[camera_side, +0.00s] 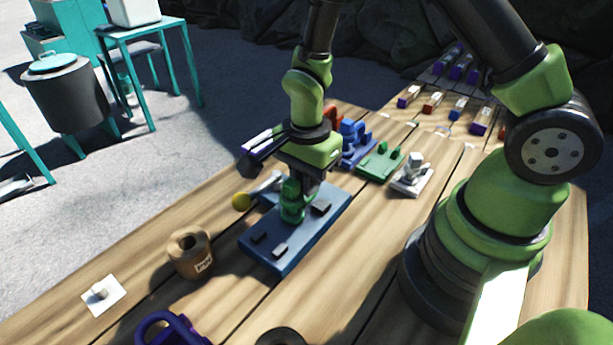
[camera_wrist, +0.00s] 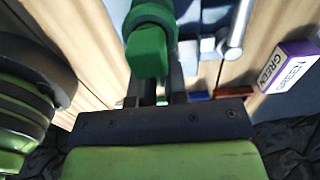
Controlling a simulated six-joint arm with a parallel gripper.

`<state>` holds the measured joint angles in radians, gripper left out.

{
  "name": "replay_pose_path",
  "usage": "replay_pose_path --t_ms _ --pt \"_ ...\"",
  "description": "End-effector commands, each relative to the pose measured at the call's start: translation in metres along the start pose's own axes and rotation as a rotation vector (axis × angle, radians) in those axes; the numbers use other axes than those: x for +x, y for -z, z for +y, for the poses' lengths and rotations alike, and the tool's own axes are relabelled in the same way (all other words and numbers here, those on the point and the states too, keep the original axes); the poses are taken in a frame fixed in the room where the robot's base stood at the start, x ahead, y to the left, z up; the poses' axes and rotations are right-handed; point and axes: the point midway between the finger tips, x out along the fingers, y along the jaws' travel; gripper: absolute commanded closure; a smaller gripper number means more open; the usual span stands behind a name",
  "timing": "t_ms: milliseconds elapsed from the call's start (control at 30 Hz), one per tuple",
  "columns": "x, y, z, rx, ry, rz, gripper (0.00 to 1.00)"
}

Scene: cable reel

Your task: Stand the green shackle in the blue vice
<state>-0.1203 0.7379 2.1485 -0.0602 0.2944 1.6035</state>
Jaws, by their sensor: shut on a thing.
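The green shackle (camera_side: 293,203) is between the fingers of my gripper (camera_side: 301,182), which is shut on it. In the wrist view the shackle (camera_wrist: 148,48) shows at the fingertips of my gripper (camera_wrist: 158,82). In the side view it appears upright over a flat blue base (camera_side: 263,258) with several dark blocks, which looks like the blue vice. I cannot tell whether the shackle touches it. The bar (camera_wrist: 238,32) also shows in the wrist view.
A brown spool (camera_side: 190,254) and a white plate with a peg (camera_side: 103,295) stand at left. A purple part (camera_side: 172,331) is in front. A blue fixture (camera_side: 355,145), a green board (camera_side: 381,163) and a white fixture (camera_side: 411,178) stand behind. A labelled box (camera_wrist: 289,68) is nearby.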

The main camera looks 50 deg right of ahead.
Motion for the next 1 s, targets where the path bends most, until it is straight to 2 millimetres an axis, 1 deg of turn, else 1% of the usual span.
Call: replay_pose_path --t_ms 667,700,767,800,833,1000 --pt "0.0079 0.0 -0.0002 0.001 0.0 0.0 1.0" --pt "0.008 0.0 -0.0002 0.001 0.0 0.0 0.82" --pt "0.0078 0.0 -0.0003 0.0 0.001 0.0 0.68" --pt "0.0078 0.0 -0.0003 0.0 0.001 0.0 0.59" --pt "0.0078 0.0 -0.0002 0.0 0.001 0.0 0.57" --pt "0.0079 0.0 -0.0002 0.0 0.0 0.0 0.57"
